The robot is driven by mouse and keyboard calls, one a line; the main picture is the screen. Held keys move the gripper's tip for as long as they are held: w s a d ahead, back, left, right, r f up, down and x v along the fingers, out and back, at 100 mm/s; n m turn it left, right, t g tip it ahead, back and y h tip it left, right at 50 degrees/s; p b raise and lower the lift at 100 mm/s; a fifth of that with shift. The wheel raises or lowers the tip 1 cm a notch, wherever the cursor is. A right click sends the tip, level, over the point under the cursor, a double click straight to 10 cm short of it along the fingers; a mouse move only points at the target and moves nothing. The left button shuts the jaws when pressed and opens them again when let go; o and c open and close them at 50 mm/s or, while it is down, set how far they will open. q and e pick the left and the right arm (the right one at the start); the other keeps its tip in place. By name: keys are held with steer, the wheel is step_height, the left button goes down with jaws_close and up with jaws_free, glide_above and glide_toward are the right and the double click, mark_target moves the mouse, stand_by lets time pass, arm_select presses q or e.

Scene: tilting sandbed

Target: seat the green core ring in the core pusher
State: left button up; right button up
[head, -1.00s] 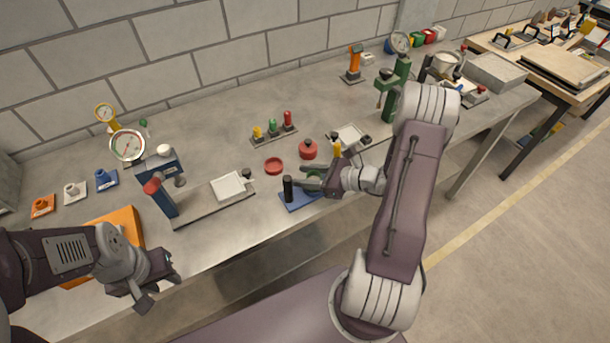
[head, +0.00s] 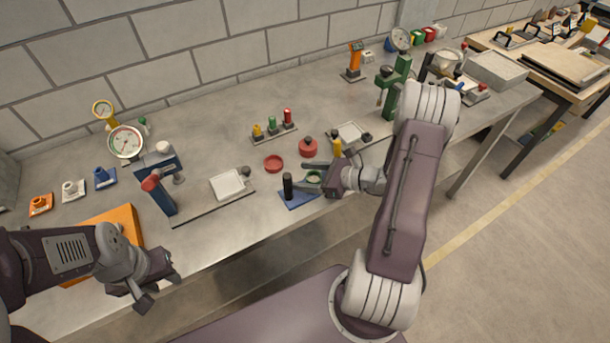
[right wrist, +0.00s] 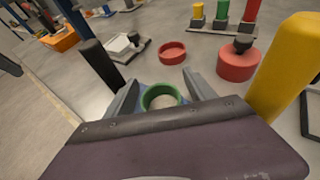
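The green core ring (head: 314,177) is at the right end of a blue base with a black post (head: 287,187), which I take to be the core pusher. In the right wrist view the ring (right wrist: 160,97) lies between my fingertips, with blue showing behind it and the black post (right wrist: 101,64) to its left. I cannot tell whether it is fully seated. My right gripper (head: 311,178) is open around the ring, its fingers apart on either side. My left gripper (head: 161,288) is open and empty near the front left table edge.
A yellow upright piece (right wrist: 288,68) stands close to the right of my right gripper. A red dish (head: 273,164) and a red round weight (head: 308,148) are behind the pusher. A rack (head: 273,135) of coloured pieces stands farther back.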

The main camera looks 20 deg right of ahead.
steer(key=shift+d, duration=0.1)
steer(key=v, duration=0.9)
steer(key=shift+r, duration=0.1)
stand_by(0.6)
